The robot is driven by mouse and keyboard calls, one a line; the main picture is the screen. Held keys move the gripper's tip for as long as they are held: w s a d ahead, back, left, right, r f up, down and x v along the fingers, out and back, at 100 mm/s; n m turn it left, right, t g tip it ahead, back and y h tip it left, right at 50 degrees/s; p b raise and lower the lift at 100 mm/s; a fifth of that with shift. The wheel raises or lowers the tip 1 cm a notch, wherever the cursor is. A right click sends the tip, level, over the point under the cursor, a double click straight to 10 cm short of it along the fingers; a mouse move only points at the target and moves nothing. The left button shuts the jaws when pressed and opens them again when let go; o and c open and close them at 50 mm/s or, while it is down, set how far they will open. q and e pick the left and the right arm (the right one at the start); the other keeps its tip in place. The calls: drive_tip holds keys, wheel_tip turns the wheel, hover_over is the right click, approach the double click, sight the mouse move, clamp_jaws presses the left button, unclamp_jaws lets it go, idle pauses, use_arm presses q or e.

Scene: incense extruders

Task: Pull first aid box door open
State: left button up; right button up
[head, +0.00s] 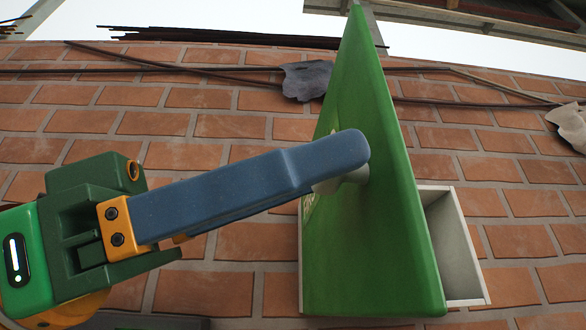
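The first aid box's green door (375,240) is swung out from the brick wall towards me, with its front face turned left. Behind its right edge, part of the box's pale open body (481,272) shows. A short pale handle (356,174) sticks out from the door's face. My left gripper (345,168) reaches in from the left, and its blue finger lies across the handle, seemingly shut on it. The second finger is almost wholly hidden behind the first. A pale marking on the door's face is partly hidden by the gripper. My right gripper is not in view.
The brick wall (235,269) fills the background. Thin brown rods or pipes (220,69) run across its upper part, with grey ragged pieces (306,79) hanging there. The space left of the door, below my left arm, looks clear.

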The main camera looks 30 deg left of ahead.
use_arm(q)
drive_tip(key=b+v, duration=0.2)
drive_tip(key=v, duration=0.5)
drive_tip(key=shift+d, duration=0.1)
idle(0.4)
